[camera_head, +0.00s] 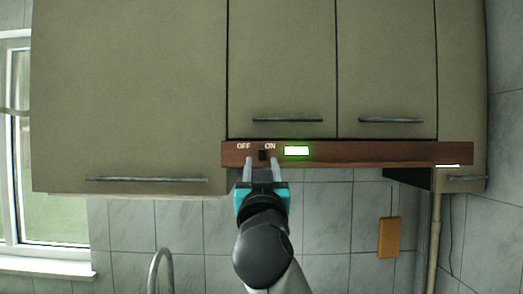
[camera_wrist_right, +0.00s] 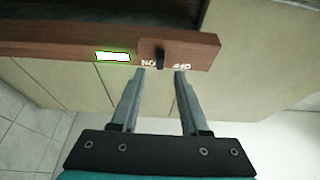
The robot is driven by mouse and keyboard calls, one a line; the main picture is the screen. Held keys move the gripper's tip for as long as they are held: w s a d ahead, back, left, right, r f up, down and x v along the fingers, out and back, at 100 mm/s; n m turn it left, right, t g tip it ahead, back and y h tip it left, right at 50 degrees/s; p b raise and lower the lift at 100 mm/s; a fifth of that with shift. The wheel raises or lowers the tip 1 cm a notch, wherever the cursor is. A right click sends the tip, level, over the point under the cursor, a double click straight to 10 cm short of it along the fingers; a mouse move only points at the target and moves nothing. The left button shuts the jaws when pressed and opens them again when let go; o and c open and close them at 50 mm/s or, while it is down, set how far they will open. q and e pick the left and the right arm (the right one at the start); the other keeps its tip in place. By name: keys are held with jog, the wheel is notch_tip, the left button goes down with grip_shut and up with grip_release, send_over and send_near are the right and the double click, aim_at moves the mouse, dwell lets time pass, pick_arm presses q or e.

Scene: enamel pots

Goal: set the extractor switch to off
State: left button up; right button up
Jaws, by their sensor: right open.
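The extractor switch is a small black knob (camera_head: 262,155) on the brown wooden hood strip (camera_head: 380,153), below the OFF and ON labels and nearer to ON. It also shows in the right wrist view (camera_wrist_right: 160,58), where the picture is upside down. The indicator lamp (camera_head: 296,151) beside it is lit white with a green glow. My right gripper (camera_head: 262,162) is open and empty. Its two fingertips point at the strip, one on each side of the knob and slightly below it. I cannot tell whether they touch anything. My left gripper is not in view.
Beige cabinets (camera_head: 280,70) with bar handles hang above and beside the strip. A tap (camera_head: 160,265) stands at the lower left near the window (camera_head: 40,150). An orange box (camera_head: 388,237) is on the tiled wall at right. The space below the strip is largely clear.

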aim_at(261, 155)
jog(key=shift+p+x, duration=0.6)
jog(key=shift+x, duration=1.4)
grip_shut()
